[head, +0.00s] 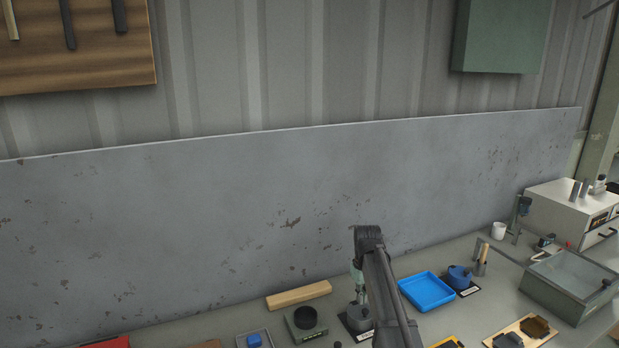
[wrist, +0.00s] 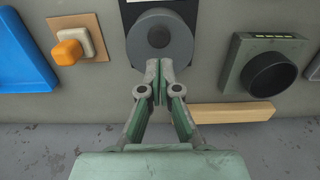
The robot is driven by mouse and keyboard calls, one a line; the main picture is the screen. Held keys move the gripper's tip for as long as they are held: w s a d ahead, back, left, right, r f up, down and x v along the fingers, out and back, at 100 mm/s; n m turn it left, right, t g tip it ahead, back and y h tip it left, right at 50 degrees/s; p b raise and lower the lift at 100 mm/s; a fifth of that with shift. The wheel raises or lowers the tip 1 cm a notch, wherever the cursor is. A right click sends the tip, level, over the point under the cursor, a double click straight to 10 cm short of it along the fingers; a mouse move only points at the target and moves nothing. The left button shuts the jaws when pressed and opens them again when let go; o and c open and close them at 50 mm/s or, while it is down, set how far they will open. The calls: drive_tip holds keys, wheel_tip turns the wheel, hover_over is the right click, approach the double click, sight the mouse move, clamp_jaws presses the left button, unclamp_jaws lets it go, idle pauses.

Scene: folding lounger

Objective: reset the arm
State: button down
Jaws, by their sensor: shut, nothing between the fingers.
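My gripper (wrist: 159,82) shows in the wrist view with its two fingers brought together and nothing between them. Its fingertips appear over the near edge of a round grey object (wrist: 160,42) on a black plate; whether they touch it I cannot tell. In the head view my dark arm reaches in from the bottom edge and bends at its top. The green gripper body (head: 357,277) shows partly behind it, above the round grey object (head: 357,318). The fingertips are hard to make out there.
A wooden bar (head: 298,295) and a dark round piece in a green block (head: 305,322) lie left of my arm. A blue tray (head: 427,291) and a blue pot (head: 459,277) stand right. A lidded glass-topped box (head: 570,280) is farther right. A grey panel (head: 200,230) rises behind.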

sight(360, 311)
drive_tip(key=shift+f+b, duration=0.65)
drive_tip(key=shift+f, duration=0.95)
drive_tip(key=shift+r, duration=0.1)
wheel_tip(360, 311, up, 8)
drive_tip(key=p, duration=0.6)
wheel_tip(360, 311, down, 9)
drive_tip(key=b, duration=0.6)
drive_tip(key=shift+r, duration=0.15)
wheel_tip(360, 311, up, 11)
drive_tip(key=p, duration=0.4)
drive_tip(key=shift+w, duration=0.15)
